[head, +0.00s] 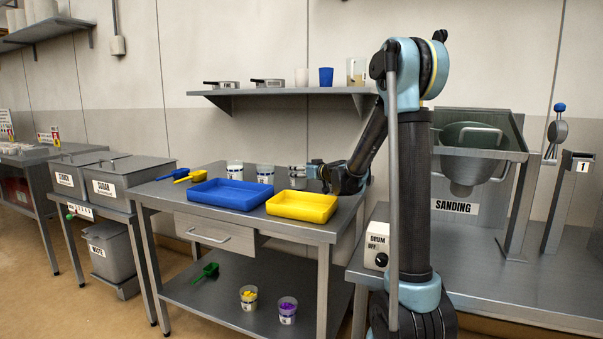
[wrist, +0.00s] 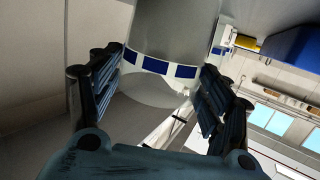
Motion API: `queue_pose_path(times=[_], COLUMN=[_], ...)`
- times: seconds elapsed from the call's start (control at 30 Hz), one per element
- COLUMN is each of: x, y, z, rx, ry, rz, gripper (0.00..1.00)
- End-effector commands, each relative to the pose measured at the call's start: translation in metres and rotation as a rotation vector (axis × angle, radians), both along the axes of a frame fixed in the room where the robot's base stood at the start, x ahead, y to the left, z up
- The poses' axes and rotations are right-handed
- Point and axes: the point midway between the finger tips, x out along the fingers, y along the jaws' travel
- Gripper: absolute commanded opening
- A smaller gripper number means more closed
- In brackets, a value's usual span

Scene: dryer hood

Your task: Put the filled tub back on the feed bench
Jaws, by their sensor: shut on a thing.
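My gripper (head: 318,172) is shut on a clear tub (head: 297,177) at the back of the steel feed bench (head: 205,272), behind the yellow tray. In the wrist view the tub (wrist: 165,85), with its band of blue squares, sits between both fingers of my gripper (wrist: 165,75). Its contents do not show. I cannot tell whether its base touches the bench. Two similar tubs, one at the left (head: 234,171) and one in the middle (head: 265,174), stand in a row to its left. On the lower shelf are a tub with yellow bits (head: 249,298) and one with purple bits (head: 288,310).
A blue tray (head: 231,194) and a yellow tray (head: 302,206) fill the bench front. Blue and yellow scoops (head: 189,176) lie at its left. A wall shelf (head: 280,91) hangs above. The sanding hood (head: 475,160) stands right. A green scoop (head: 206,272) lies below.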

Motion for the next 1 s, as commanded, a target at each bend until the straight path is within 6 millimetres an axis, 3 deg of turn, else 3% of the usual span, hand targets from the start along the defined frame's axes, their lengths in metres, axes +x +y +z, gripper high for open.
queue_pose_path(times=[0.83, 0.87, 0.93, 1.0], x=[0.001, 0.001, 0.001, 0.001], y=[-0.001, -0.001, -0.001, -0.001], z=[-0.010, -0.010, -0.010, -0.010], rx=[0.000, 0.000, 0.000, 0.000], ry=[0.000, 0.000, 0.000, 0.000], rz=[-0.002, -0.002, -0.002, -0.002], gripper=[0.35, 0.78, 0.94, 0.95])
